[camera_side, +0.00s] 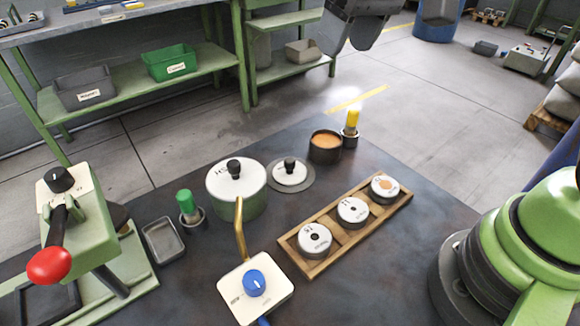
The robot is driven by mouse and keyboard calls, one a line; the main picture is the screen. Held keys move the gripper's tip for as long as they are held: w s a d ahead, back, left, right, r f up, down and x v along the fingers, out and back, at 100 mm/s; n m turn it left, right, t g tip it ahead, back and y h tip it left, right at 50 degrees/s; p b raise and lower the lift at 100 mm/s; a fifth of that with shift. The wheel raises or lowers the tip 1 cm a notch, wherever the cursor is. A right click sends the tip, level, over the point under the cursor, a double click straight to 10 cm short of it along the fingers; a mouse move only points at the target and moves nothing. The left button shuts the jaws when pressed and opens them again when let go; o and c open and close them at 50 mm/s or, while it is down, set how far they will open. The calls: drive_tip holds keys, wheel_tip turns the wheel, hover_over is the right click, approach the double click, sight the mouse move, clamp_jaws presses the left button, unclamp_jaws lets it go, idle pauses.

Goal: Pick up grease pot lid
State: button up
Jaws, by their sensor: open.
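A white round lid with a black knob (290,174) lies on a flat grey disc (304,184) on the dark table. It stands right of a green pot (240,204), which has its own white lid with a black knob (233,181). A dark open pot of orange-brown grease (325,148) stands behind and right of the lying lid. My gripper (350,42) shows at the top edge, partly cut off by the frame. It is open, empty, and well above and apart from the lid.
A wooden tray (330,255) holds several white-topped discs in front right. A yellow-capped bottle (352,120) stands beside the grease pot. A green-capped bottle (187,205), a small metal tray (163,242), a blue-knobbed box (255,290) and a red-handled lever device (75,225) stand left and in front.

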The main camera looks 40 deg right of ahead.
drive_tip(key=w+a+f+n+g, duration=0.2)
drive_tip(key=w+f, duration=0.4)
drive_tip(key=f, duration=0.3)
drive_tip(key=n+g+h, duration=0.1)
hover_over(290, 160)
drive_tip(key=f, duration=1)
drive_tip(key=shift+s+d+f, duration=0.1)
drive_tip(key=shift+d+f, duration=0.1)
wheel_tip(290, 160, down, 6)
drive_tip(key=shift+a+r, duration=0.1)
drive_tip(key=shift+a, duration=0.05)
clamp_jaws()
